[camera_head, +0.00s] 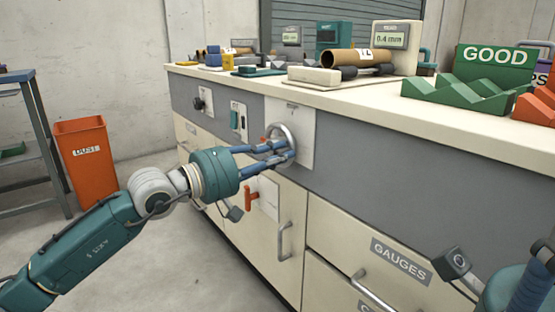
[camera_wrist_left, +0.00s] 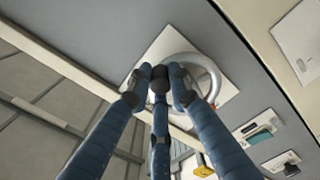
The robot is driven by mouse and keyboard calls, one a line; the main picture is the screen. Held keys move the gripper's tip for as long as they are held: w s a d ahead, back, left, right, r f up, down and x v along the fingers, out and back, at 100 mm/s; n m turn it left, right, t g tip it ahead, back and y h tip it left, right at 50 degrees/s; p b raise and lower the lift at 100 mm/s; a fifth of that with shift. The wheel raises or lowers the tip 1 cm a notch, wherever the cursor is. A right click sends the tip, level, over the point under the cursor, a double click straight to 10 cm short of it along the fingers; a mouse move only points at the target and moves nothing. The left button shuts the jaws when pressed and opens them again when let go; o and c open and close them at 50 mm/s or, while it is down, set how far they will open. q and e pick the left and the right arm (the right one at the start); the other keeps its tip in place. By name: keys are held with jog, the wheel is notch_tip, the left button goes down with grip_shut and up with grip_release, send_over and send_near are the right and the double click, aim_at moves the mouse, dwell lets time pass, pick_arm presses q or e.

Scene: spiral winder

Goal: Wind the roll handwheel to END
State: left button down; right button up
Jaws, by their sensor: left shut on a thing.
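The roll handwheel, a silver ring (camera_head: 283,140) on a white plate (camera_head: 305,135), is mounted on the grey front panel of the bench. My left gripper (camera_head: 284,150) reaches it from the left, with its blue fingers at the wheel's rim. In the left wrist view the dark fingertips (camera_wrist_left: 160,80) close together around a dark knob at the near side of the silver wheel (camera_wrist_left: 212,75). The fingers cover part of the wheel and the knob. The END mark cannot be read. My right gripper is not clearly visible; only part of my right arm shows at the lower right.
An orange T-handle (camera_head: 251,196) and a cabinet door handle (camera_head: 284,240) sit below the wheel. A green switch (camera_head: 238,118) and black knob (camera_head: 199,103) are left of it. An orange dust bin (camera_head: 86,165) stands left.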

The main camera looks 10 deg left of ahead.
pick_arm(q)
jog(key=shift+w+a+r, duration=0.15)
jog(key=shift+a+r, duration=0.05)
jog(key=shift+a, duration=0.1)
jog(key=c, duration=2)
grip_release()
jog(key=o, duration=0.4)
jog(key=shift+d+f, duration=0.1)
jog(key=shift+v, duration=6)
